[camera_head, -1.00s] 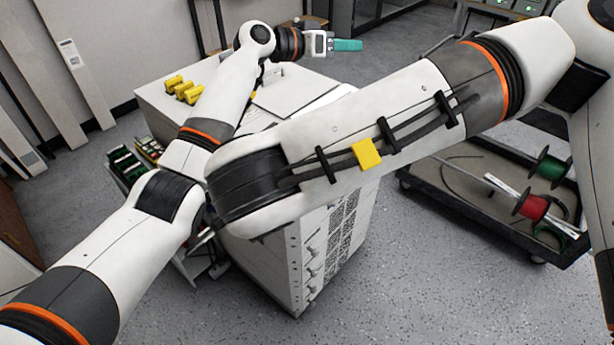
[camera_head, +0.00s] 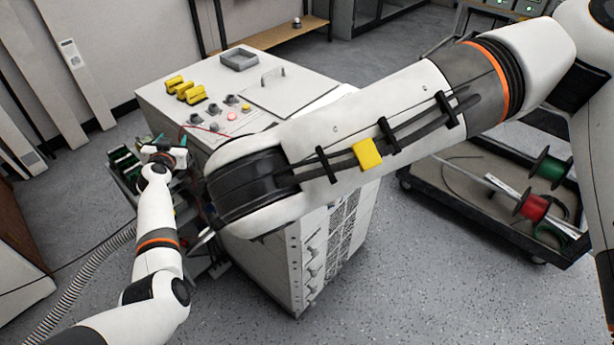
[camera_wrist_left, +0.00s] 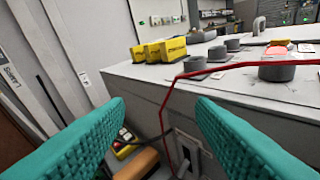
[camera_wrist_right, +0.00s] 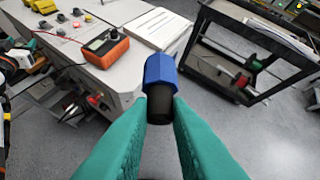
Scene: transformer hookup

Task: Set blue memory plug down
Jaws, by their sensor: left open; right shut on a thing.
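In the right wrist view, my right gripper (camera_wrist_right: 160,112) is shut on the blue memory plug (camera_wrist_right: 162,72). The plug has a faceted blue body and a black end, which sits between the teal fingertips. It is held in the air, with the white cabinet and grey floor behind it. The head view does not show the plug or this gripper; my right arm crosses there. My left gripper (camera_head: 165,152) is at the cabinet's left side in the head view. Its teal fingers are wide apart and empty in the left wrist view (camera_wrist_left: 155,125).
The white cabinet (camera_head: 160,101) carries yellow blocks (camera_head: 186,91), a grey tray (camera_head: 239,60) and dark knobs. An orange meter (camera_wrist_right: 105,48) stands on it. A black cart (camera_head: 440,205) with green and red spools is at right. A red cable (camera_wrist_left: 210,71) crosses before my left gripper.

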